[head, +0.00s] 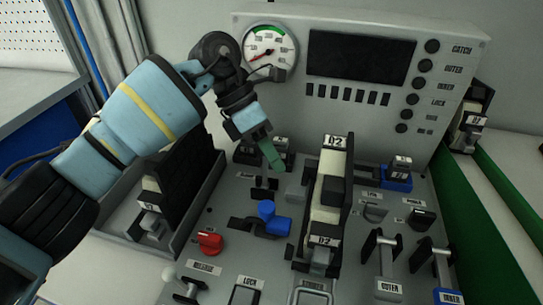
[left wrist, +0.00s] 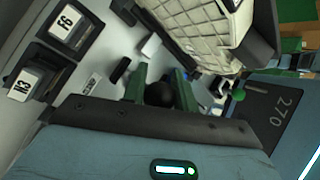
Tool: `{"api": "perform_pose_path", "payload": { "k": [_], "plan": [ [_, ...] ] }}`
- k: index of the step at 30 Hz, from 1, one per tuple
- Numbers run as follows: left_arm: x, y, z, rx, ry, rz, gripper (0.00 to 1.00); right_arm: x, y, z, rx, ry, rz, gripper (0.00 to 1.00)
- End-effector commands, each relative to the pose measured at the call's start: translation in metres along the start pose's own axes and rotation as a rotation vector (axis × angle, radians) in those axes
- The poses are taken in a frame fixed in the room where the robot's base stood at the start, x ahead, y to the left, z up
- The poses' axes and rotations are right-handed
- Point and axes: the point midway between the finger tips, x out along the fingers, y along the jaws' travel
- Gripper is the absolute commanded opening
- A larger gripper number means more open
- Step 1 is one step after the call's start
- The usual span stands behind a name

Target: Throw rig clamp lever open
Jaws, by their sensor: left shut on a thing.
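A dark slotted base (head: 264,184) shows just below the fingers in the head view. My right gripper is not in view.
A blue handle (head: 268,217) and a red knob (head: 209,242) stand in front of the gripper. OUTER (head: 386,252) and INNER handles stand at right. A dial gauge (head: 268,48) and dark display (head: 358,57) are behind. A grey tray (head: 180,240) with black blocks lies left.

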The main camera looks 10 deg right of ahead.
Motion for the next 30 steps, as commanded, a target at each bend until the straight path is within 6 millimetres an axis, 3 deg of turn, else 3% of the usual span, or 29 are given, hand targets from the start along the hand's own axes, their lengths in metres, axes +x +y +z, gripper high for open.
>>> {"api": "perform_pose_path", "payload": {
  "k": [5,18,30],
  "plan": [
    [-0.008,0.008,-0.013,0.016,-0.135,-0.092,0.00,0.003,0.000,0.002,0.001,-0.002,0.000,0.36],
    [-0.021,0.021,-0.036,0.015,-0.122,-0.083,0.00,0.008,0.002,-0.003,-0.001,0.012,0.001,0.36],
    [-0.022,0.026,-0.044,0.011,-0.117,-0.081,0.00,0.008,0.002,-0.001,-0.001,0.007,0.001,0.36]
  ]
}}
